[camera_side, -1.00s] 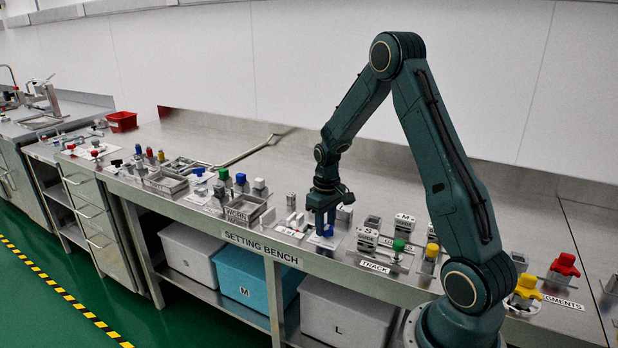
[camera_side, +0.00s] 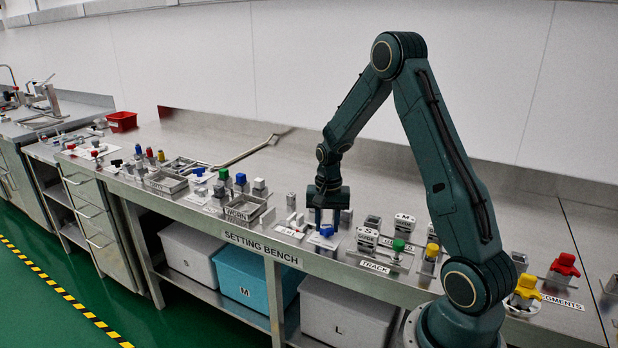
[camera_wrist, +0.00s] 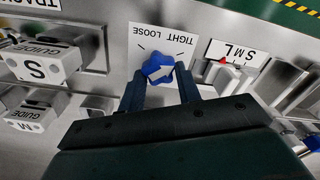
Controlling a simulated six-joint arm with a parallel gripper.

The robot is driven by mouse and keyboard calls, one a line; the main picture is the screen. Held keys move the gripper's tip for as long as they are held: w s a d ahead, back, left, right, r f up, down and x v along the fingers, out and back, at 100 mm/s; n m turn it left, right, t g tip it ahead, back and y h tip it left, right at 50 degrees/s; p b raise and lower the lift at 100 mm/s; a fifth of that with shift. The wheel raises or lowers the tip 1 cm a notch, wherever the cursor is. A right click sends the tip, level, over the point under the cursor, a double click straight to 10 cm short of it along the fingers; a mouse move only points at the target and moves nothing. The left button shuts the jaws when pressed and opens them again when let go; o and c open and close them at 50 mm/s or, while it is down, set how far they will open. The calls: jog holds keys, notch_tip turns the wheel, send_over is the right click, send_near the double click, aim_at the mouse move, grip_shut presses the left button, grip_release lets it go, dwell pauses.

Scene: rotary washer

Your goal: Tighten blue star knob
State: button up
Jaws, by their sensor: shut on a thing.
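The blue star knob (camera_wrist: 158,67) sits in front of a white plate marked TIGHT and LOOSE (camera_wrist: 160,38), whose lettering is upside down in the wrist view. A pale pointer mark lies slantwise across the knob's top. My gripper (camera_wrist: 159,72) is shut on the knob, one finger on each side. In the side view my gripper (camera_side: 320,224) points down at the bench with its fingers at the blue knob (camera_side: 327,231), which is partly hidden behind them.
A plate marked S M L (camera_wrist: 233,52) with a red pointer is close beside. GUIDE blocks (camera_wrist: 42,62) stand on the other side. In the side view a green knob (camera_side: 398,245) on the TRACK fixture stands to the right. The bench behind is mostly bare.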

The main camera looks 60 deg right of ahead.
aim_at(328, 226)
jog(key=shift+m, duration=1.1)
jog(key=o, duration=1)
jog(key=shift+c, duration=0.2)
jog(key=shift+r, duration=0.2)
notch_tip(328, 226, up, 14)
jog(key=shift+f, duration=0.2)
